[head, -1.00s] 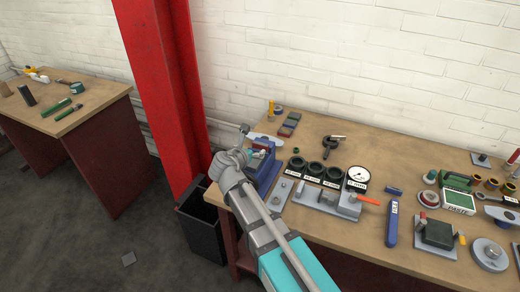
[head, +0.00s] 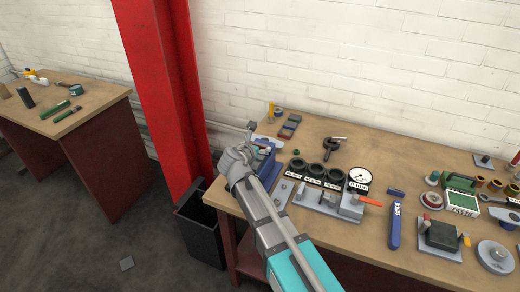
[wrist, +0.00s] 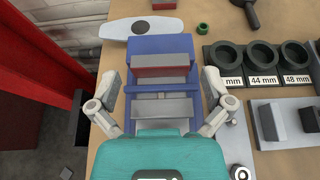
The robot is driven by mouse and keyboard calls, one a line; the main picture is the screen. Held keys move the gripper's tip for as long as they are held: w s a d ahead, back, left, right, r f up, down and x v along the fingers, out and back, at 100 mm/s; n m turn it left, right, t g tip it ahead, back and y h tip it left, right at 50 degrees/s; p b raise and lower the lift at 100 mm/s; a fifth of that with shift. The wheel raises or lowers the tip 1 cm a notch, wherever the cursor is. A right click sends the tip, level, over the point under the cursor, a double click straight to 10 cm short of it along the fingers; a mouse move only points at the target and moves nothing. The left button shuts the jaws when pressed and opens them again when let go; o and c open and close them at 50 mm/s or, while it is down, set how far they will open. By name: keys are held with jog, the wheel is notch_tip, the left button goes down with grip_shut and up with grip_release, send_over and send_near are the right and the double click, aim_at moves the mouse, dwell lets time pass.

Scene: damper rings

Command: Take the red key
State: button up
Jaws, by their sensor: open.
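My gripper (wrist: 160,92) is open, with its two fingers apart on either side of a blue vise-like fixture (wrist: 180,45). In the head view my gripper (head: 250,140) is at the bench's left end, over the fixture (head: 264,165), and hides part of it. I cannot tell whether this is the red key or part of the fixture. Nothing is visibly held.
Black rings (head: 313,170) and a dial gauge (head: 359,180) stand right of the fixture. A clamp with a red-orange handle (head: 370,201) is in front of them. A red column (head: 165,90) and a black bin (head: 202,235) are at left.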

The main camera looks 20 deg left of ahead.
jog(key=shift+b+x, duration=0.4)
jog(key=shift+x, duration=1.1)
jog(key=c, duration=1)
